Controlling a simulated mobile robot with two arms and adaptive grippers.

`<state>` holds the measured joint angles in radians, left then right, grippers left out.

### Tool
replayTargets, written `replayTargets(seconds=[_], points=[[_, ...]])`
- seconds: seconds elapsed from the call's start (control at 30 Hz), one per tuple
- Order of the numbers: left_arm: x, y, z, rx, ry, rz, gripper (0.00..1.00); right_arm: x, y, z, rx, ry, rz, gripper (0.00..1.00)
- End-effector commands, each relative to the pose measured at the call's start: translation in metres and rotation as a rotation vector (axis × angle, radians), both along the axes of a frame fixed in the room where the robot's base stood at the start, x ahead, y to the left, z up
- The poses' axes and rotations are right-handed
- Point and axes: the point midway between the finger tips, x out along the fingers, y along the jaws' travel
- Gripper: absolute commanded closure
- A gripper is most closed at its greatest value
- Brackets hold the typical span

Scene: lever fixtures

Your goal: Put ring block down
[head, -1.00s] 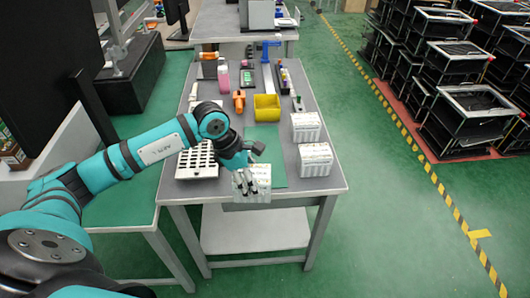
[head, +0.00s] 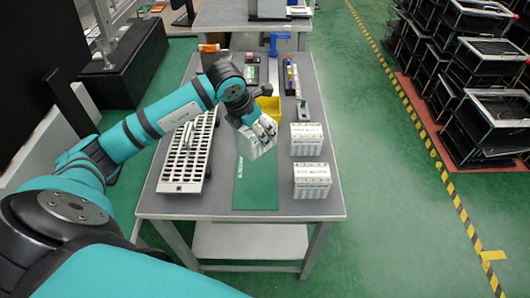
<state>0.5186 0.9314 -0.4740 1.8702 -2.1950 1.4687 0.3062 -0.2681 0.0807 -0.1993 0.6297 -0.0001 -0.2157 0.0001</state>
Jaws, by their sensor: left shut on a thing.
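My left gripper (head: 264,129) reaches in from the left over the grey table. It is shut on a pale block, which I take for the ring block (head: 257,145). The block hangs tilted over the green mat (head: 256,190), near the mat's far part. The fingers cover its top, and I cannot tell whether it touches the mat. My right gripper is out of view.
Two white labelled blocks (head: 312,182) (head: 307,140) stand right of the mat. A white slotted tray (head: 183,172) lies to its left. A yellow bin (head: 269,107) is behind the gripper. The near part of the mat is clear.

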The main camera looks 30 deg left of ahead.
Motion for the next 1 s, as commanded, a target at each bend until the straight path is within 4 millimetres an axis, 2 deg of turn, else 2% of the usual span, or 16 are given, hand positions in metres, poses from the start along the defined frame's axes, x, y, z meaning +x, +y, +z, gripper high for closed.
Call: replayTargets(seconds=[0.1,0.2,0.3,0.4,0.53,0.67,0.8,0.97,1.0], points=[[-0.002,0.000,-0.023,0.000,0.008,0.000,0.76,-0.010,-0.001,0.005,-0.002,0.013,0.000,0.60],[-0.002,-0.001,-0.041,-0.002,0.005,-0.001,0.76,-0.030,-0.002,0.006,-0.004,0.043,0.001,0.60],[-0.001,0.000,-0.051,-0.001,0.003,-0.001,0.76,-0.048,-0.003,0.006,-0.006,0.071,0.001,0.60],[-0.001,0.000,-0.058,0.000,0.003,-0.001,0.76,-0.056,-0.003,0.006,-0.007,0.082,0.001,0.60],[-0.002,-0.001,-0.074,-0.002,0.005,-0.001,0.76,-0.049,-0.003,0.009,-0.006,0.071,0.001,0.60],[-0.002,-0.001,-0.090,-0.002,0.004,-0.001,0.76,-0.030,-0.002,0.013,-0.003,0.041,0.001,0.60],[-0.001,0.000,-0.092,0.000,0.000,-0.002,0.76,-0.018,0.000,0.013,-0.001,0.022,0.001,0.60],[-0.001,0.000,-0.094,0.000,0.001,-0.002,0.76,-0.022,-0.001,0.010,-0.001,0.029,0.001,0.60],[-0.002,0.000,-0.093,0.001,0.003,-0.002,0.26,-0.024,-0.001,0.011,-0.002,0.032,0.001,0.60]])
